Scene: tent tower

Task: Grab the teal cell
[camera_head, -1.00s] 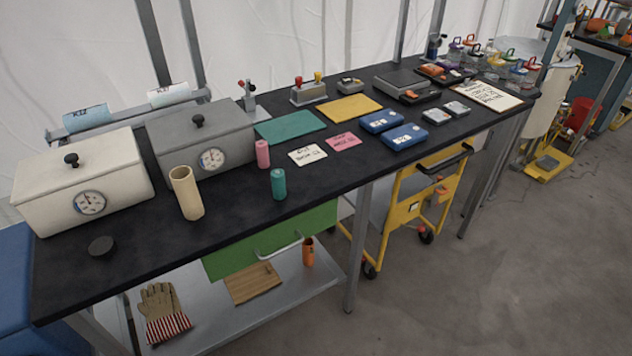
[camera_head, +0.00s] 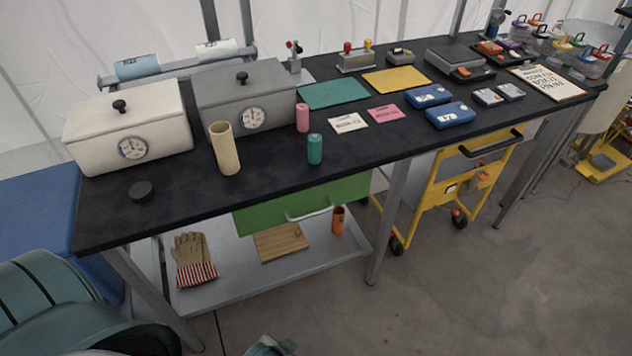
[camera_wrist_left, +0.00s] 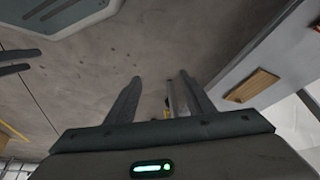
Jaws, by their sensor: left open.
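The teal cell (camera_head: 314,149) is a small upright cylinder near the front edge of the black bench, in front of a pink cylinder (camera_head: 302,117). My left gripper (camera_wrist_left: 160,77) is open and empty in the left wrist view, with bare floor between its fingers. It is away from the teal cell, which does not show in that view. Two dark prongs at the left edge of the wrist view may be my right gripper (camera_wrist_left: 18,60); I cannot tell its state.
The black bench (camera_head: 270,181) also holds a beige tube (camera_head: 224,149), two lidded boxes, a dark puck (camera_head: 140,189), cards and mats. Below are a green drawer (camera_head: 300,205) and a shelf with gloves (camera_head: 194,262), a wooden board and an orange cylinder. A yellow cart (camera_head: 450,190) stands under the bench.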

